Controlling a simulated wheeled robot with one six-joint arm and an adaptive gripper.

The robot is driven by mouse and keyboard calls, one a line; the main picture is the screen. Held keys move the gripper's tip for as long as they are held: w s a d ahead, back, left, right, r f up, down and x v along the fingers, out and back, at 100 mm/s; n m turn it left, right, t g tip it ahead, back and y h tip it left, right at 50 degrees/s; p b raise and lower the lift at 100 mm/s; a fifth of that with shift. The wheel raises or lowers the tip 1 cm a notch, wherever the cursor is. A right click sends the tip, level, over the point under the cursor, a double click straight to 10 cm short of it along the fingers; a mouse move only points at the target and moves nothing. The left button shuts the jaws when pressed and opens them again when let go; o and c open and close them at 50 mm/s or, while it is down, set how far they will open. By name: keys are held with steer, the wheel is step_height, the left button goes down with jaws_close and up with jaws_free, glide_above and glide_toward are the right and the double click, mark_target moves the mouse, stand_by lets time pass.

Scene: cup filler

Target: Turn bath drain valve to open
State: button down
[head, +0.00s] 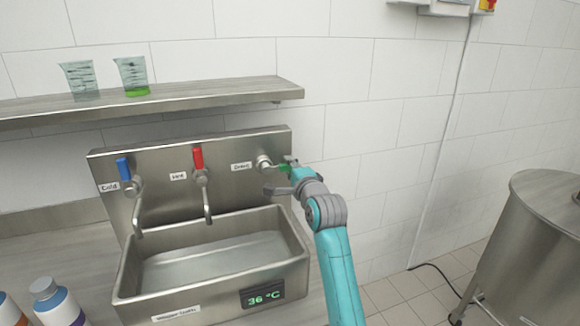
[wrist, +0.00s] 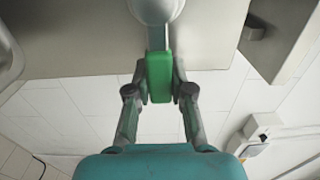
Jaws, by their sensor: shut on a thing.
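The drain valve (head: 264,162) is on the right of the steel back panel, beside a label reading "Drain". Its green handle (wrist: 159,76) shows between my fingers in the wrist view. The handle runs out from a round metal body (wrist: 156,10). My gripper (wrist: 160,88) is shut on the green handle, with one finger on each side. In the head view my gripper (head: 285,178) is at the valve and hides part of it. The handle points to the right there, roughly level.
The steel basin (head: 302,262) is below, with a display (head: 262,293) reading 36 °C. A blue-handled cold tap (head: 123,168) and red-handled hot tap (head: 198,158) stand to the left. A shelf (head: 220,92) above holds two beakers. A steel tank (head: 530,250) stands at right.

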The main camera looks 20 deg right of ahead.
steer(key=shift+f, duration=0.15)
steer(key=c, duration=1)
jaws_free()
steer(key=s, duration=1.2)
